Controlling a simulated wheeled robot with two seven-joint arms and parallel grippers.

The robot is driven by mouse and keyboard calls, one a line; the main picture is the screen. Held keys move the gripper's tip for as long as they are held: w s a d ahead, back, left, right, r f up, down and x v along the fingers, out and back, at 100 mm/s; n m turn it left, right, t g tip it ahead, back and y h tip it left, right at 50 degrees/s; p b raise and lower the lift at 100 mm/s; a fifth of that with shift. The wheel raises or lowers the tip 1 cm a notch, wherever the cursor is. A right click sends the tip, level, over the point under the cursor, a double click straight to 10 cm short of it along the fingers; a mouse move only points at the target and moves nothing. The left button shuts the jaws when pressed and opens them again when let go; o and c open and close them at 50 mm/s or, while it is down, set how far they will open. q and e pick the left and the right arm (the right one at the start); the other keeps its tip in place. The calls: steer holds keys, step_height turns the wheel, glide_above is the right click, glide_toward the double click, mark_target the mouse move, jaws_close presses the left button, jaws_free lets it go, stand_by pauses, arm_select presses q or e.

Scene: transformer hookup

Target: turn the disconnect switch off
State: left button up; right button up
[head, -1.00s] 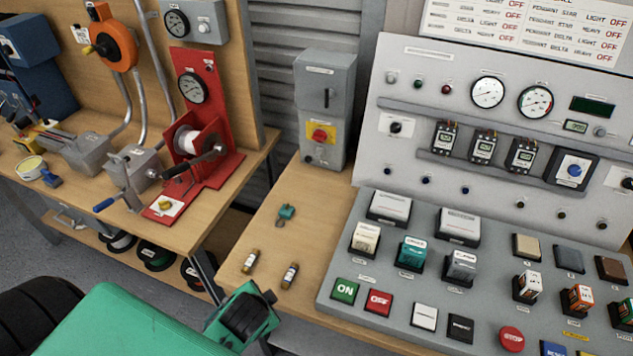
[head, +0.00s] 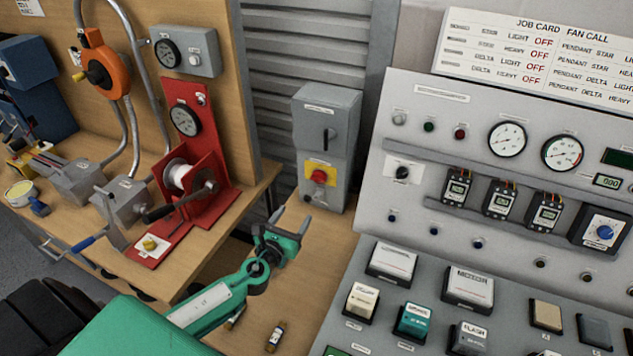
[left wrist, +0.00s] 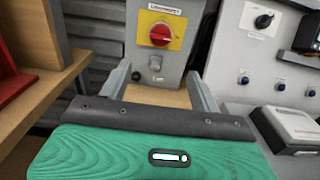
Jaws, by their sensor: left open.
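The disconnect switch is a red rotary knob (head: 319,176) on a yellow plate, low on the front of a grey upright box (head: 325,120) at the back of the bench. In the left wrist view the red knob (left wrist: 160,34) shows face on, just above and between my fingers. My left gripper (head: 290,222) is open and empty, a little in front of and below the knob, apart from it. Its two grey fingers also show in the left wrist view (left wrist: 158,82), spread and pointing at the box. My right gripper is not in view.
A sloped grey control console (head: 375,290) with several push buttons stands close on the right. A red winch stand (head: 185,180) is on the left bench. Two small fuses lie on the bench near my left forearm, one (head: 275,337) in clear sight.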

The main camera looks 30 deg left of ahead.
mark_target(317, 182)
arm_select(q)
steer(key=w, duration=0.8)
steer(key=w+p, duration=0.1)
steer(key=w, duration=0.3)
steer(key=shift+w+a, duration=0.1)
steer(key=shift+a, duration=0.2)
steer(key=shift+w, duration=0.7)
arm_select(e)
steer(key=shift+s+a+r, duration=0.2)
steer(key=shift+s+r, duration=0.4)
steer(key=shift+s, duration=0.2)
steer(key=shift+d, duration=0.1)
arm_select(q)
steer(key=c, duration=1)
